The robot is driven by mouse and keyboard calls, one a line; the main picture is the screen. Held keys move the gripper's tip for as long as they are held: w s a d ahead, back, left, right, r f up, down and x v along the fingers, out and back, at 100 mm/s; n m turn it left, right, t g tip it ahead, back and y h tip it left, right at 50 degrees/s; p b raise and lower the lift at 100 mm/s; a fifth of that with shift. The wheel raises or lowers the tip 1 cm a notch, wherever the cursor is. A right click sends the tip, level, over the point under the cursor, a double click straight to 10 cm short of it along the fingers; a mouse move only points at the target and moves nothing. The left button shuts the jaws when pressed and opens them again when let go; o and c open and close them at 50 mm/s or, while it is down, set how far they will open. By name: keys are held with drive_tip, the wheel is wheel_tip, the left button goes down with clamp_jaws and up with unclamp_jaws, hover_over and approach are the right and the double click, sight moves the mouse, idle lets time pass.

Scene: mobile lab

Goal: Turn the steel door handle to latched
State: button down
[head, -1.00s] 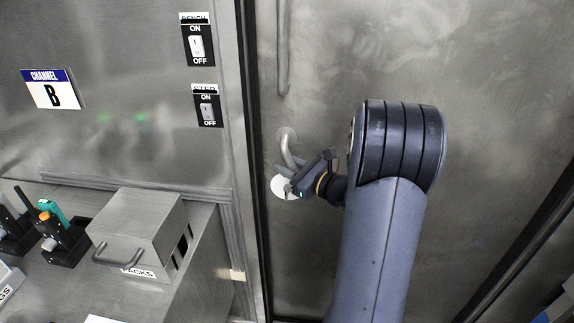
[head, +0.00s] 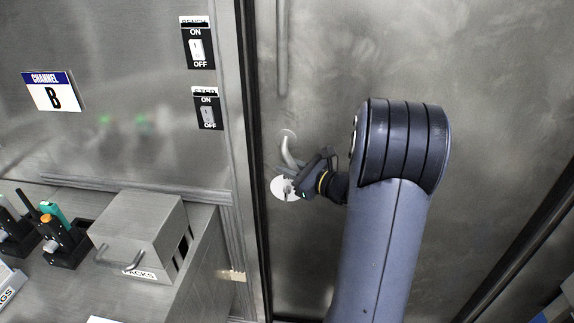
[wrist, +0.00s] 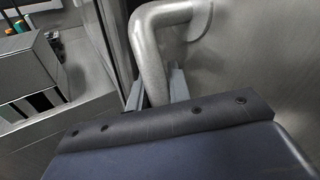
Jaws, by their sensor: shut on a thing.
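The steel door handle (head: 288,152) is a bent bar mounted on the steel door (head: 450,60). In the head view it runs down from its round mount toward my gripper (head: 286,177). In the wrist view the handle (wrist: 150,55) comes from its mount at upper right, bends, and drops between my gripper's fingers (wrist: 160,88). My gripper is shut on the lower part of the handle. A white round plate (head: 281,188) shows on the door behind the fingers. The handle's lower end is hidden by my gripper.
A long vertical bar (head: 282,50) is on the door above the handle. The door frame (head: 250,130) runs just left of it. Two ON/OFF switches (head: 197,50) are on the left wall. A steel PACKS box (head: 140,230) and handheld devices (head: 60,235) stand on the bench at lower left.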

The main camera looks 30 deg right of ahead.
drive_tip(key=d+n+g+h+p, duration=0.1)
drive_tip(key=p, duration=0.1)
drive_tip(key=s+r+g+h+p, duration=0.1)
drive_tip(key=g+p, duration=0.1)
drive_tip(key=shift+d+r+n, duration=0.3)
drive_tip(key=shift+d+n, duration=0.05)
drive_tip(key=shift+n, duration=0.05)
drive_tip(key=p, duration=0.1)
drive_tip(key=r+n+g+h+p, duration=0.1)
drive_tip(key=p, duration=0.1)
drive_tip(key=shift+s+d+g+h, duration=0.3)
drive_tip(key=shift+s+d, duration=0.05)
drive_tip(key=shift+d, duration=0.05)
drive_tip(key=g+h+p, duration=0.1)
drive_tip(key=p, duration=0.2)
drive_tip(key=d+r+n+g+h+p, duration=0.1)
drive_tip(key=p, duration=0.2)
drive_tip(key=shift+s+r+p, duration=0.3)
drive_tip(key=g+h+p, duration=0.1)
drive_tip(key=p, duration=0.1)
drive_tip(key=shift+r+n+p, duration=0.2)
drive_tip(key=shift+n+p, duration=0.1)
drive_tip(key=shift+d+h+p, duration=0.1)
drive_tip(key=shift+h+p, duration=0.2)
drive_tip(key=shift+p, duration=0.4)
drive_tip(key=c, duration=1.6)
unclamp_jaws()
drive_tip(key=shift+s, duration=0.1)
